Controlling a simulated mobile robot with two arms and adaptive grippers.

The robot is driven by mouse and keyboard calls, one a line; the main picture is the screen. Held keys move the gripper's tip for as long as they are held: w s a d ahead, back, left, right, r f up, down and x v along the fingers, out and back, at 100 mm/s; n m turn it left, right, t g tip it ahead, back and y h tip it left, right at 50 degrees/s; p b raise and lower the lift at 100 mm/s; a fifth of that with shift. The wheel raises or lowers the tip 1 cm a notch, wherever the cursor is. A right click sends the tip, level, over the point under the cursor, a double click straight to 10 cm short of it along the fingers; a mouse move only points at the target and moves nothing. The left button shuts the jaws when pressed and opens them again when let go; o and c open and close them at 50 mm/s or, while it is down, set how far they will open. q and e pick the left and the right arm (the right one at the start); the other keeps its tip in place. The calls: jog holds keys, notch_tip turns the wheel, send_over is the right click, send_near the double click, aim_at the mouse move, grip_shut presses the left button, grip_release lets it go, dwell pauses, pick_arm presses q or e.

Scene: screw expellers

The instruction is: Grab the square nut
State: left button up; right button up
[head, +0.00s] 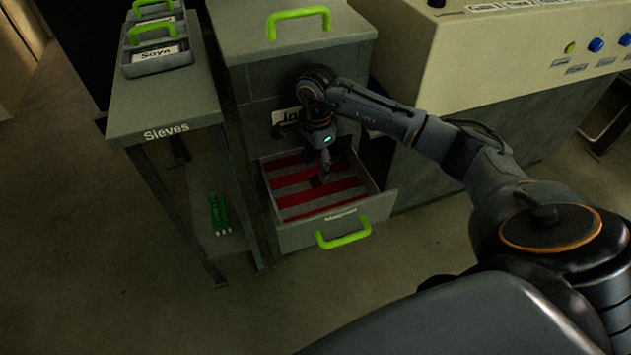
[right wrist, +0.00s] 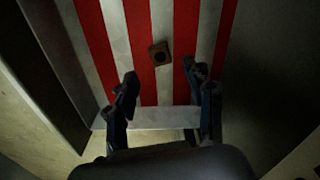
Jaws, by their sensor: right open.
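The square nut (right wrist: 160,53) is small and dark brown with a hole in its middle. In the right wrist view it lies on the red and white striped floor of the open drawer (head: 345,235), ahead of my fingertips and between their lines. In the head view a small dark spot (head: 316,182) on the stripes appears to be the nut, just under my gripper. My right gripper (head: 324,176) points down into the drawer, open and empty. Its two fingers also show in the right wrist view (right wrist: 161,84), apart from the nut. My left gripper is not in view.
Drawer walls surround the striped floor; a green handle (head: 343,238) is on its front. A Sieves table (head: 165,110) with a tray (head: 157,62) stands left. A large beige machine (head: 480,60) stands right.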

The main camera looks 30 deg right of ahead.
aim_at(318, 178)
jog(key=f, duration=0.2)
jog(key=f+b, duration=0.1)
jog(key=f, duration=0.1)
jog(key=shift+d+f, duration=0.2)
jog(key=shift+f, duration=0.4)
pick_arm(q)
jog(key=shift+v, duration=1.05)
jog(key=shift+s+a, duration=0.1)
pick_arm(e)
grip_shut()
jog(key=shift+w+r, duration=0.1)
jog(key=shift+r, duration=0.05)
